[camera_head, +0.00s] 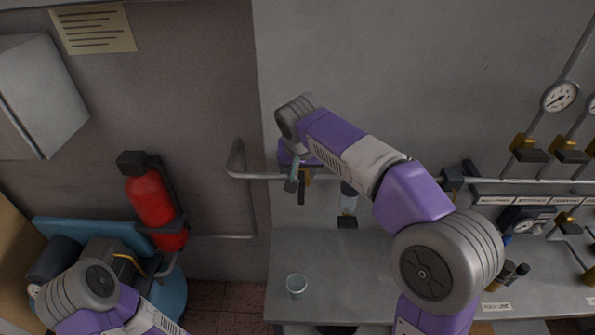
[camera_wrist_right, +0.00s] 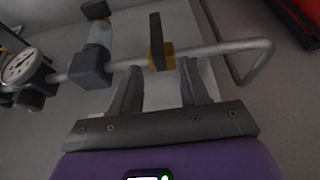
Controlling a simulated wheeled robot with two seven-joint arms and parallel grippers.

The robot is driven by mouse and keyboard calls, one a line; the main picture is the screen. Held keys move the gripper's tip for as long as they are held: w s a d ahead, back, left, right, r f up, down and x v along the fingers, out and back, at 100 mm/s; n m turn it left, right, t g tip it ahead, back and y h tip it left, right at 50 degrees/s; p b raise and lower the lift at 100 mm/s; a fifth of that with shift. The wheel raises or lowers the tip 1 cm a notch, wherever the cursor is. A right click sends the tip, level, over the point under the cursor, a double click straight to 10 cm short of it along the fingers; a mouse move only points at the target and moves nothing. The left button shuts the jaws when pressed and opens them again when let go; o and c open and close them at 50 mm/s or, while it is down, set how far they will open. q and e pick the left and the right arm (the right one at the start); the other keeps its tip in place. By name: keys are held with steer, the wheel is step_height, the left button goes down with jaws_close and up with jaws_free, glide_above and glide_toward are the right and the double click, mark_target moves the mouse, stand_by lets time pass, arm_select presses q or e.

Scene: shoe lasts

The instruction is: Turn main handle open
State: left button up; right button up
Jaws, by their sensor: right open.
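The main handle looks to be the black lever (camera_wrist_right: 156,42) on a brass valve body (camera_wrist_right: 168,57) on the grey pipe (camera_wrist_right: 225,47). In the right wrist view the lever stands crosswise to the pipe. In the head view the lever (camera_head: 301,192) hangs below the pipe, partly hidden by my right gripper (camera_head: 298,173). My right gripper (camera_wrist_right: 162,75) is open, its two fingers pointing at the pipe with the valve body between and just beyond their tips. I cannot tell whether they touch it. My left arm shows at the lower left of the head view, but its gripper does not.
A filter with a clear bowl (camera_head: 348,203) hangs from the pipe right of the valve. Below is a grey bench (camera_head: 345,265) with a glass (camera_head: 296,285). Gauges (camera_head: 560,96) and more valves are at right. A red extinguisher (camera_head: 151,197) is at left.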

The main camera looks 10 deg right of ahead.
mark_target(301, 179)
steer(key=x, duration=0.6)
steer(key=shift+s+d+f, duration=0.1)
steer(key=shift+s+f, duration=0.1)
steer(key=shift+f, duration=0.2)
jaws_close()
